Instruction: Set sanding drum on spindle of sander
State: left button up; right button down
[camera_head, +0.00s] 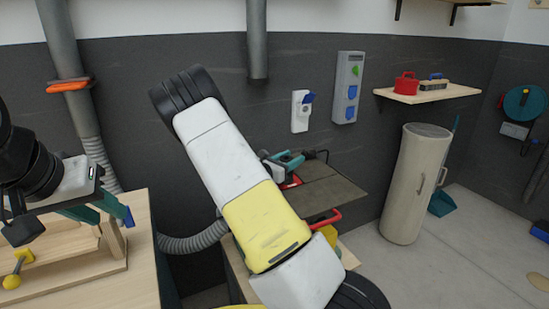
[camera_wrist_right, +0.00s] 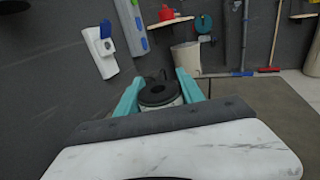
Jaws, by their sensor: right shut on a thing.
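In the right wrist view, my right gripper (camera_wrist_right: 160,98) is shut on a round drum (camera_wrist_right: 158,95), which has a dark ring-shaped top with a hole in the middle. I take it for the sanding drum. In the head view my right gripper (camera_head: 288,163) shows small beyond my forearm, over the sander's dark flat table (camera_head: 335,188). The drum is not clear there. The spindle is not visible in either view, so I cannot tell how the drum sits relative to it. My left gripper (camera_head: 105,208) is open and empty at the left, above a wooden stand.
A beige cylinder bin (camera_head: 413,185) stands right of the sander. A wall shelf (camera_head: 428,95) holds a red container.

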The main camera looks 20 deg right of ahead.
jog(key=shift+f, duration=1.35)
jog(key=c, duration=0.7)
grip_release()
jog(key=shift+o, duration=0.2)
jog(key=v, duration=0.7)
jog(key=shift+s+a, duration=0.15)
jog(key=shift+a, duration=0.2)
jog(key=shift+a, duration=0.15)
